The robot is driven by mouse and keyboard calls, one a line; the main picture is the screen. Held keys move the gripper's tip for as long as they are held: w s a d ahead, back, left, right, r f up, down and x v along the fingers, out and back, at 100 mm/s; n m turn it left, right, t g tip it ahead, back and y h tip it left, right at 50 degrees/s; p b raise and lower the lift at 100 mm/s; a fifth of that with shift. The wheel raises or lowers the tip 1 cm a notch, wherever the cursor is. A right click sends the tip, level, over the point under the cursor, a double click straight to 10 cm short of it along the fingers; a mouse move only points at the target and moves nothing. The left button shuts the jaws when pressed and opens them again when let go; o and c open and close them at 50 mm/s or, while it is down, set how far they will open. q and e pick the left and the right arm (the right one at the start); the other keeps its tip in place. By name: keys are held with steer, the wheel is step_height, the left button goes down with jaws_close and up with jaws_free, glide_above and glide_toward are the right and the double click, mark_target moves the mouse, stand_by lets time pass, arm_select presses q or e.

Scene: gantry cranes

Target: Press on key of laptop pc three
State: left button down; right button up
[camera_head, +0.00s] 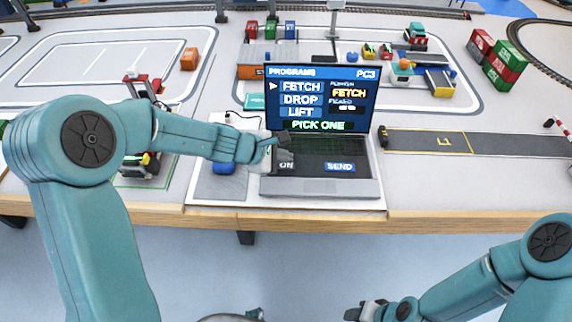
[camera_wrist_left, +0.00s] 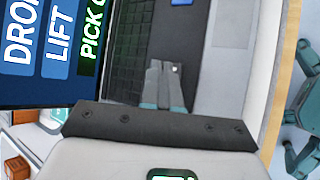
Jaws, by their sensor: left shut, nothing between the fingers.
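The laptop PC3 (camera_head: 345,181) stands open on the table. Its screen (camera_head: 322,96) reads PROGRAMS, PC3, FETCH, DROP, LIFT and PICK ONE. The dark ON key (camera_head: 287,166) is at the front left of its keyboard and the blue SEND key (camera_head: 340,167) is to the right of it. My left gripper (camera_head: 281,143) is over the left part of the keyboard, near the ON key. In the left wrist view its fingers (camera_wrist_left: 165,85) are together and empty over the laptop, and the ON key is not readable there. My right gripper (camera_head: 366,311) hangs low in front of the table.
A blue mouse (camera_head: 223,167) lies left of the laptop. A grey road strip (camera_head: 480,142) runs to the right. Toy containers (camera_head: 497,62), an orange box (camera_head: 189,59) and model vehicles stand farther back. The table's wooden front edge (camera_head: 450,222) is close to the laptop.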

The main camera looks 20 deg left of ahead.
mark_target(283, 168)
arm_select(q)
steer(key=shift+f+b, duration=0.5)
steer(key=shift+f, duration=0.1)
stand_by(0.7)
steer(key=shift+r, duration=0.1)
steer(key=shift+r+p, duration=0.8)
step_height(283, 168, up, 6)
steer(key=p, duration=0.5)
steer(key=shift+s+f, duration=0.1)
stand_by(0.3)
